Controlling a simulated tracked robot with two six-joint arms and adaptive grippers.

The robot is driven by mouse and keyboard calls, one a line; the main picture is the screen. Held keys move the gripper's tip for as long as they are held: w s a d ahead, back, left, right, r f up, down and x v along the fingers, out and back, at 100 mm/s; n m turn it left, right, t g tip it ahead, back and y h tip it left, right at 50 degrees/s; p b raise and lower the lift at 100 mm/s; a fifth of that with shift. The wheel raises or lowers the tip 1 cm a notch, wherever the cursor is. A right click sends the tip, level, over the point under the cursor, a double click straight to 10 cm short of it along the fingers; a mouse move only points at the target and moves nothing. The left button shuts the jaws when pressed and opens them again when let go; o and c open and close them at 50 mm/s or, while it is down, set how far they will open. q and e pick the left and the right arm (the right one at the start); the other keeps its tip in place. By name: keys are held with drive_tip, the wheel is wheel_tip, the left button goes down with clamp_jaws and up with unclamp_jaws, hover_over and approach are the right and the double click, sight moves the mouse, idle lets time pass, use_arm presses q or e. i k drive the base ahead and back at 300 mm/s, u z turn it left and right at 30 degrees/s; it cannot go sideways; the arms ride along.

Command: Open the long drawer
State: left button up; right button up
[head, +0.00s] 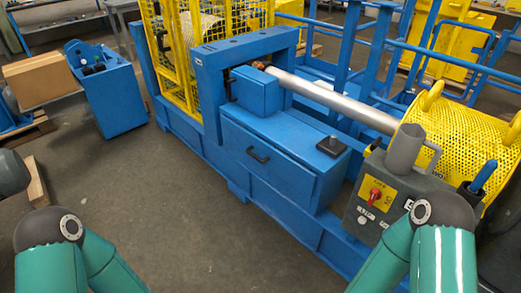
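The long blue drawer (285,174) is set low in the side of the blue machine, below its bench top. Its front looks flush with the machine, so it appears shut. A black bar handle (258,155) sits on the left part of that front, and nothing touches it. My teal arms show at the lower left and lower right, apart from the drawer. Neither of my grippers shows in the head view.
A grey control box (372,204) with a red knob stands right of the drawer. A silver shaft (335,101) and a yellow mesh guard (455,137) lie above and right. A blue cabinet (113,98) and cardboard box (40,79) stand left. Floor before the drawer is clear.

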sight(298, 176)
drive_tip(key=z, duration=0.25)
drive_tip(key=k, duration=0.25)
drive_tip(key=u, duration=0.9)
drive_tip(key=i, duration=1.5)
drive_tip(key=z, duration=0.05)
